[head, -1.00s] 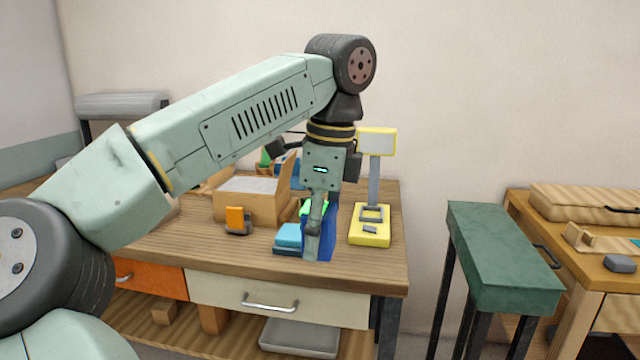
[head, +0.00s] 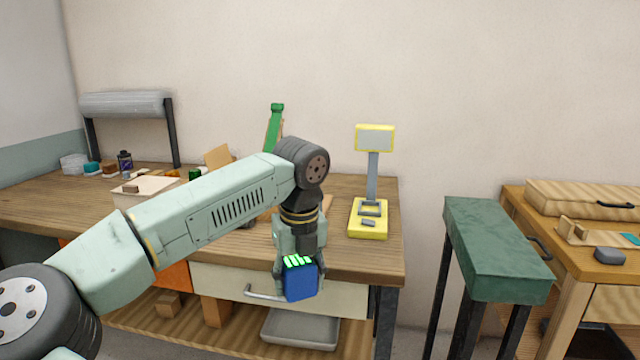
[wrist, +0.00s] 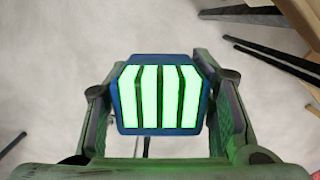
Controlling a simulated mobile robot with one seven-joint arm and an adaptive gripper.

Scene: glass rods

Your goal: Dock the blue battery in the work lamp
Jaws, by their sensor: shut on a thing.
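The blue battery (head: 301,284) is held in my gripper (head: 298,272), in front of the workbench's front edge in the head view. Its bright green striped face points up towards the wrist camera. In the wrist view the battery (wrist: 160,95) sits between the two fingers of my gripper (wrist: 160,100), which are shut on its sides. The yellow work lamp (head: 368,218) stands upright on the right part of the bench, with a grey post and a square head. A grey frame shows on top of its base. The lamp is apart from the battery, behind it and to the right.
The wooden workbench (head: 350,262) has drawers and a lower shelf with a grey tray (head: 300,329). A green-topped stand (head: 495,245) and another wooden bench (head: 570,225) are to the right. My arm hides part of the bench. Bare floor shows below the battery.

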